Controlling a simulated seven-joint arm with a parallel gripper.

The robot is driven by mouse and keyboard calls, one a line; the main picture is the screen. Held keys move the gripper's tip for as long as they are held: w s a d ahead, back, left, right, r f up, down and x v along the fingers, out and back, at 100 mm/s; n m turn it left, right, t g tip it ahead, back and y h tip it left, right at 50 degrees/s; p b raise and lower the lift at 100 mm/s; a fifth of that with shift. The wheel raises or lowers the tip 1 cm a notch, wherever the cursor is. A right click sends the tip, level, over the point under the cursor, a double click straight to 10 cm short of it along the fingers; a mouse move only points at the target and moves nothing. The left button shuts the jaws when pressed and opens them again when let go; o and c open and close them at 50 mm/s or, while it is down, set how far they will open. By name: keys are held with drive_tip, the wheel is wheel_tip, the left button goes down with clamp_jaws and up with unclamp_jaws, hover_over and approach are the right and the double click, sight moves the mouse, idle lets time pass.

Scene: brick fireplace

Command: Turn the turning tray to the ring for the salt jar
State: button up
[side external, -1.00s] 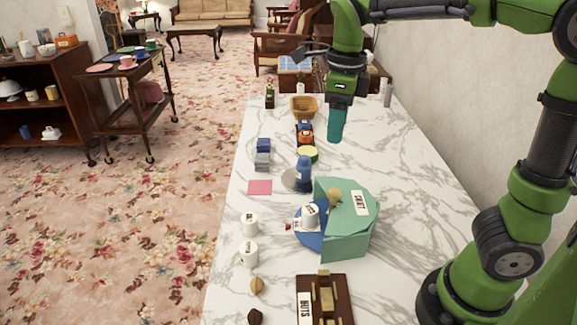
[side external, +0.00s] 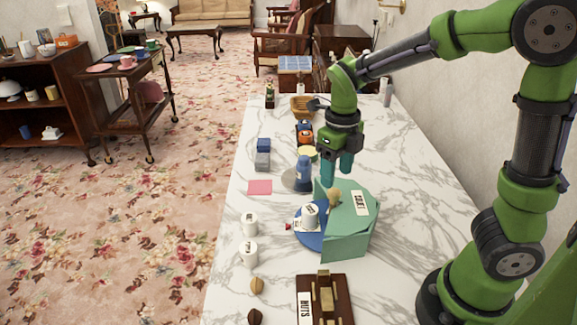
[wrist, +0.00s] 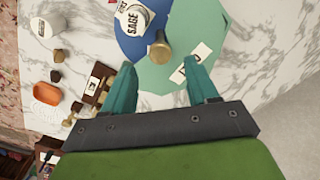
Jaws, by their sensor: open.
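The turning tray (side external: 303,236) is a blue disc, mostly covered by a teal wedge-sided housing (side external: 345,239) with a white label. The disc also shows in the wrist view (wrist: 128,45). A white jar labelled SAGE (wrist: 133,18) stands on the exposed blue part; it shows in the side view too (side external: 309,215). A wooden knob (side external: 334,197) stands up near the housing's open edge. My gripper (side external: 337,174) is open and empty, pointing down just behind and above the knob. In the wrist view the knob (wrist: 159,48) lies just beyond my spread fingertips. I cannot pick out the salt ring.
Two white jars (side external: 250,224) (side external: 248,254) stand left of the tray. A dark wooden board labelled NUTS (side external: 305,308) lies in front. Behind are a blue bottle-shaped item (side external: 304,174), a pink square (side external: 260,187) and small blocks (side external: 263,160). The marble right of the housing is clear.

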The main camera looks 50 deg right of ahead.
sight(335, 191)
drive_tip(key=shift+f, duration=2.35)
clamp_jaws()
